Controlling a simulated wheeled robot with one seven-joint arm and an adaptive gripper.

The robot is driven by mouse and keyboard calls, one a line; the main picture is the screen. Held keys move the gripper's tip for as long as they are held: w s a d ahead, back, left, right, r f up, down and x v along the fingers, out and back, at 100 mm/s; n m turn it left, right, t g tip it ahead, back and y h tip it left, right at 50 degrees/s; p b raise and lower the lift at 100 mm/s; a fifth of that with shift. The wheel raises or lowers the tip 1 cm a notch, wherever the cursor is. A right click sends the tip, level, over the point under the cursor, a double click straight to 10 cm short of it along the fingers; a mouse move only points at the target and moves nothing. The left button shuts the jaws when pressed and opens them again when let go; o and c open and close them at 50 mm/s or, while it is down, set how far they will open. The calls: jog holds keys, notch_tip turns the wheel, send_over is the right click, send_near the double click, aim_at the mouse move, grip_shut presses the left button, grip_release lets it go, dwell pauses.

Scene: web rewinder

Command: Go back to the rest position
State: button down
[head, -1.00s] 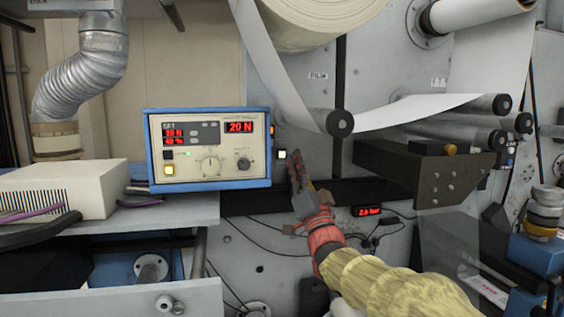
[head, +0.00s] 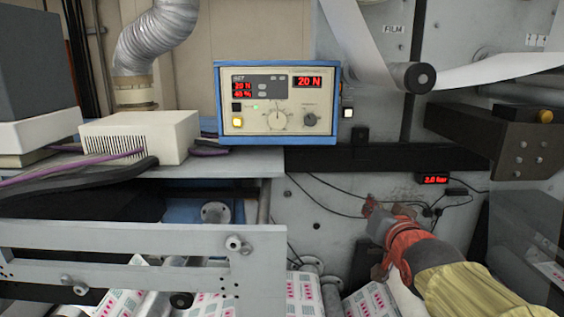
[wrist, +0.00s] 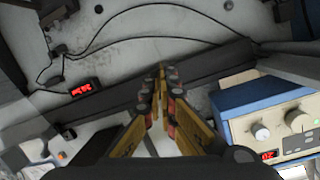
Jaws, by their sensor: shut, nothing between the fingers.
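My gripper (head: 372,206) is in the lower right of the head view, below and to the right of the blue-framed control panel (head: 263,142), well apart from it. In the wrist view my gripper (wrist: 162,76) shows its two yellow-brown fingers with the tips together and nothing between them. The panel's edge also shows at the right of the wrist view (wrist: 232,108), to the side of the fingers. Its red displays are lit, one reading 20 N, and a yellow button glows at its lower left.
A film roller (head: 412,78) and a dark bracket (head: 500,140) are at right. A small red display (head: 433,180) and loose black cables (head: 335,188) are on the wall near my gripper. A grey metal rail (head: 130,255) and printed web (head: 305,295) are at lower left and centre.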

jog(key=s+a+f+n+g, duration=0.1)
jog(key=s+f+g, duration=0.4)
jog(key=s+f, duration=0.5)
jog(key=s+a+f+n+g, duration=0.1)
jog(key=s+f+n+g, duration=0.2)
jog(key=s+f, duration=0.8)
jog(key=s+g, duration=0.2)
jog(key=s, duration=0.6)
jog(key=shift+s+f+y, duration=0.15)
jog(key=shift+y, duration=0.15)
